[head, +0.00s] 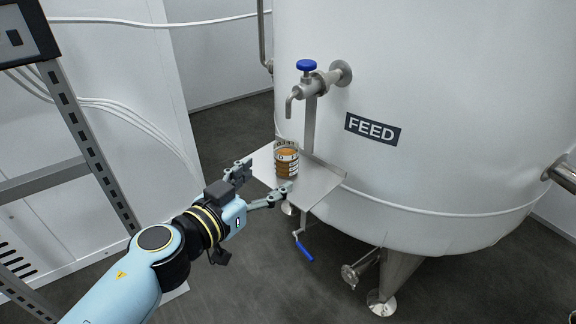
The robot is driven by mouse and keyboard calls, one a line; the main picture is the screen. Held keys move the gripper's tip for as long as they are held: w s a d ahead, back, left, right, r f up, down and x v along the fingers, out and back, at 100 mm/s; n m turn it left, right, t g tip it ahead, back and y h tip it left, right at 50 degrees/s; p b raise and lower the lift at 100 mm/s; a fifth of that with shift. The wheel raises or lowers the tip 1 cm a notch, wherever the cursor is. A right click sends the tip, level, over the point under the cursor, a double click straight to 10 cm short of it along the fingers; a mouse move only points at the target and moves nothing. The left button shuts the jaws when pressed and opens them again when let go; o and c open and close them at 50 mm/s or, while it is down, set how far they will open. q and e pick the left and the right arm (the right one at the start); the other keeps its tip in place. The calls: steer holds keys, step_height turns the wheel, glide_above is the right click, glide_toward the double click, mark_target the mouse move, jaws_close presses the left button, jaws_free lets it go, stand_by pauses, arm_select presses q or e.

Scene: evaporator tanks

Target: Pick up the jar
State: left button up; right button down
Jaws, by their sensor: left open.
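The jar (287,161) is a small see-through container with dark markings and amber-brown contents. It stands upright on a small metal shelf (318,187) fixed to the front of the tank, below and slightly left of the tap. My left gripper (264,180) is open and reaches in from the lower left. Its fingers point toward the jar, one on the far left side and one at the near lower side. The jar seems to be just beyond or between the fingertips; I cannot tell whether they touch it. My right gripper is not in view.
A large white tank (430,60) labelled FEED fills the right. A tap with a blue handle (306,65) overhangs the shelf. A blue-handled valve (304,250) hangs below it. A metal rack (75,125) stands at left. Dark floor (300,295) lies below.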

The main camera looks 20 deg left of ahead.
mark_target(280, 166)
arm_select(q)
steer(key=x, duration=0.2)
steer(key=shift+w+d, duration=0.25)
steer(key=shift+w+f, duration=0.1)
steer(key=shift+w, duration=0.2)
steer(key=b+x, duration=0.2)
steer(key=x, duration=0.3)
steer(key=shift+a, duration=0.15)
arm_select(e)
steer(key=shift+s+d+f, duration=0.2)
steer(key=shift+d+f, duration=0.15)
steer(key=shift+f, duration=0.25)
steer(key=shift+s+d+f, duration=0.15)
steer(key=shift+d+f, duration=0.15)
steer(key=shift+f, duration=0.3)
arm_select(q)
steer(key=shift+c, duration=0.4)
steer(key=c, duration=1.4)
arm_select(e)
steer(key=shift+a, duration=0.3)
